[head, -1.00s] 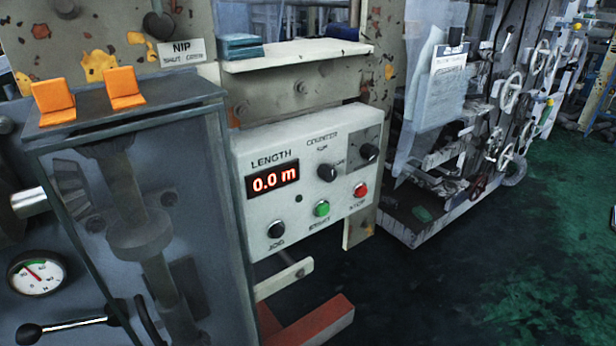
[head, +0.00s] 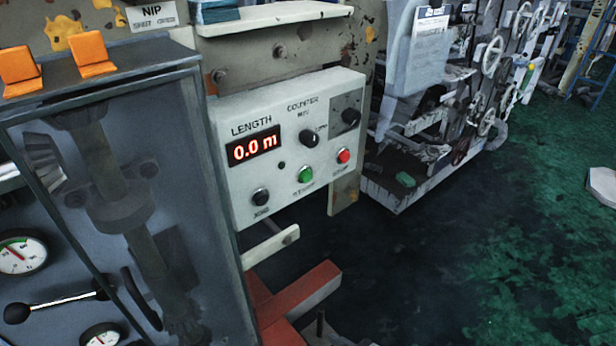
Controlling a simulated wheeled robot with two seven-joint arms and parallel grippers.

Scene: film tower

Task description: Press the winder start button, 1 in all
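The winder control panel (head: 235,190) is a pale grey box in the middle of the head view. Neither gripper clearly shows in this view. A pale piece (head: 602,184) at the right edge is too cut off to identify.
A glass-fronted cabinet (head: 110,190) with orange blocks (head: 92,54) on top stands at the left. A red beam (head: 300,290) juts out below the panel. A machine with handwheels (head: 492,54) stands behind. The green floor (head: 540,240) is open at right.

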